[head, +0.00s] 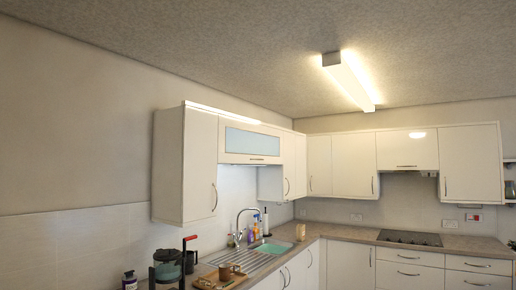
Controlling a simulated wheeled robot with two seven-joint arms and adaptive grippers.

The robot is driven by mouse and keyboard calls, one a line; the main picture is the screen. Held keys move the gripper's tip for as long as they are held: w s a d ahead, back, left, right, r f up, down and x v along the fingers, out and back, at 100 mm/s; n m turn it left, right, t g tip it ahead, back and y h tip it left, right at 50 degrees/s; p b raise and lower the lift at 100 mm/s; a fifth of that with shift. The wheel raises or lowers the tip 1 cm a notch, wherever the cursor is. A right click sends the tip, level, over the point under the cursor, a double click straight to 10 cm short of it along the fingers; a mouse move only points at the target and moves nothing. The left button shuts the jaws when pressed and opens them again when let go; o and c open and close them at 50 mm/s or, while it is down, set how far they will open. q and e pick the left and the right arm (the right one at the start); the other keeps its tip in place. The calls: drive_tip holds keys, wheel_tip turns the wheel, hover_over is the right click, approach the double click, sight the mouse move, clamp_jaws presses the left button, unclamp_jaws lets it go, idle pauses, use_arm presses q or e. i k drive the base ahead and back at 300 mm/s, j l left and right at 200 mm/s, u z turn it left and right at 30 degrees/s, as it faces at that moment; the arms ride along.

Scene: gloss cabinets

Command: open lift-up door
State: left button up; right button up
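Two wall-cabinet fronts have horizontal handles low on them, and I cannot tell which is the lift-up door. One is a wide front with a pale blue glass panel (251,140) on the left wall above the sink; its handle (257,160) is near the lower edge. The other is a plain white front (407,148) above the hob, with its handle (406,166) at the bottom. Both look closed. Neither of my grippers is in view.
White wall cabinets with vertical handles flank both fronts, including a tall one (186,165) at left. Below are a sink with a curved tap (240,222), bottles, a wooden tray (219,281), a dark jug-like item (167,265) and a black hob (409,238).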

sight(240, 141)
drive_tip(key=i+z, duration=0.15)
drive_tip(key=z, duration=0.25)
drive_tip(key=i, duration=3.85)
